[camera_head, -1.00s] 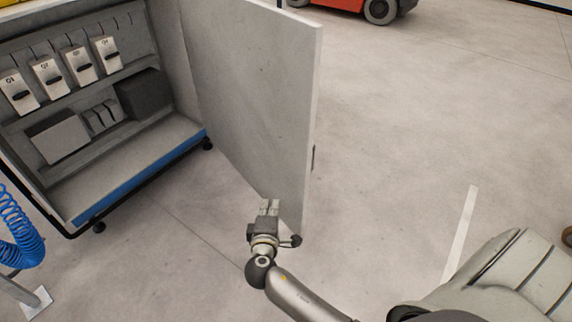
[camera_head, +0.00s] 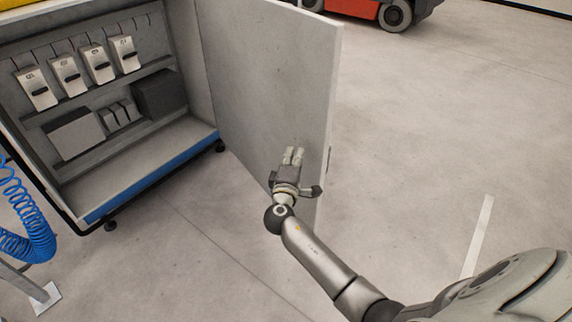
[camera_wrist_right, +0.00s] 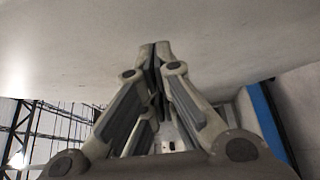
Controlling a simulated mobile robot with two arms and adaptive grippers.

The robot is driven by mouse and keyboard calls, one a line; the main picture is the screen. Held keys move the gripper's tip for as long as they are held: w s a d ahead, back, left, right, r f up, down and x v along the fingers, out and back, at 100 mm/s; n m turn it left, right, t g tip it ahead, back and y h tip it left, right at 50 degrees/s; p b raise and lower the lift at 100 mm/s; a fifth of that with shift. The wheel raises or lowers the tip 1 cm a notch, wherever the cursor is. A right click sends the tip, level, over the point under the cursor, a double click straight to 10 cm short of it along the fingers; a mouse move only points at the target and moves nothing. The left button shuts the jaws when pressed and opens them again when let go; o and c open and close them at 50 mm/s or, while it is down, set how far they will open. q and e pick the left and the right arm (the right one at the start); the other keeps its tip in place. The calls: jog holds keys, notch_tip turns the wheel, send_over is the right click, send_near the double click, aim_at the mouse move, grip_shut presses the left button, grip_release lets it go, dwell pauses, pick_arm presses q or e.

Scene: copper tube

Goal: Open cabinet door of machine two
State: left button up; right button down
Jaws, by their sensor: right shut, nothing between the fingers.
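The grey cabinet door (camera_head: 262,85) stands wide open in the head view, swung out to the right of the cabinet (camera_head: 150,150). My right gripper (camera_head: 293,152) is in front of the door's inner face, near its free edge, with the fingers pointing up along it. In the right wrist view the right gripper (camera_wrist_right: 155,45) is shut and empty, and the door panel (camera_wrist_right: 70,50) fills the space beyond the fingertips. I cannot tell whether the fingertips touch the door. My left gripper is not in view.
Inside the cabinet are several tagged switches (camera_head: 97,63) and dark boxes (camera_head: 158,93). A blue coiled hose (camera_head: 30,225) hangs at the left. A red vehicle (camera_head: 365,8) stands at the back. The floor to the right of the door is clear.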

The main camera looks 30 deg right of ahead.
jog(key=shift+w+d, duration=0.1)
jog(key=shift+d, duration=0.6)
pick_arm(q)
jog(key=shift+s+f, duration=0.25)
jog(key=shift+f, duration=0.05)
